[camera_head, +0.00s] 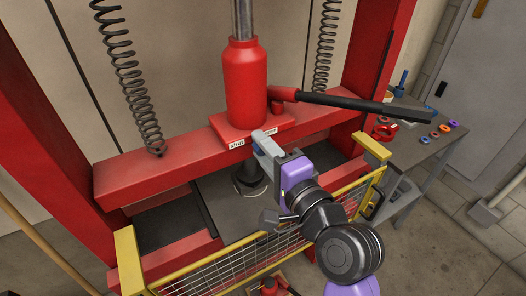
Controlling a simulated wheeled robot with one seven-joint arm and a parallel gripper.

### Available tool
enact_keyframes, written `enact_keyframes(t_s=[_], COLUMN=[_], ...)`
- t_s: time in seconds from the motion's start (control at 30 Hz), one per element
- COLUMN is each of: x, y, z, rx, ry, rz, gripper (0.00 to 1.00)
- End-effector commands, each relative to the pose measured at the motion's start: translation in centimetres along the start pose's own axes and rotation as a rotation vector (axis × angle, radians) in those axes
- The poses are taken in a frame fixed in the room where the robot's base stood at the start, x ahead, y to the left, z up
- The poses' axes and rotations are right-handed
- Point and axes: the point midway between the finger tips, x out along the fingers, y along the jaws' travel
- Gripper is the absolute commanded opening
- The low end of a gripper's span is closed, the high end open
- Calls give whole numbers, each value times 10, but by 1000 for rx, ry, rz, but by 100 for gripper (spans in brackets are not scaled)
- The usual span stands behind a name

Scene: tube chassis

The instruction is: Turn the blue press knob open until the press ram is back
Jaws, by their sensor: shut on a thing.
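The press is a red frame with a red bottle jack (246,85) standing on its crossbeam (165,166). A label reading "shut" (237,144) is on the front of the jack's base, with a second label to its right, partly covered. My gripper (259,138) reaches to the jack's base between the two labels. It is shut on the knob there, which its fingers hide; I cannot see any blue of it. The press ram (250,178) shows below the crossbeam, above a round plate on the press bed (225,205).
A black pump handle (350,103) juts right from the jack, above my arm. A yellow mesh guard (240,255) stands in front of the press. Two coil springs (128,75) hang beside the jack. A grey side table (420,150) holds coloured rings.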

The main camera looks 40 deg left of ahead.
Motion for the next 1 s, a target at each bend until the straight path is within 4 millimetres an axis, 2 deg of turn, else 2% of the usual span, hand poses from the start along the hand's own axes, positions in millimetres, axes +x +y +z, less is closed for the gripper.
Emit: enact_keyframes(t_s=[0.03, 0.4, 0.87, 0.9, 0.97, 1.0], x=[0, 0, 0, 0, 0, 0], y=[7, 7, 7, 7, 6, 6], z=[1, 1, 1, 1, 1, 1], rx=[-24, -135, -143, -143, -143, -144], ry=[-2, 1, 0, 0, 0, 0], rz=[10, 13, 14, 14, 12, 11], gripper=[0, 0, 0, 38, 50, 52])
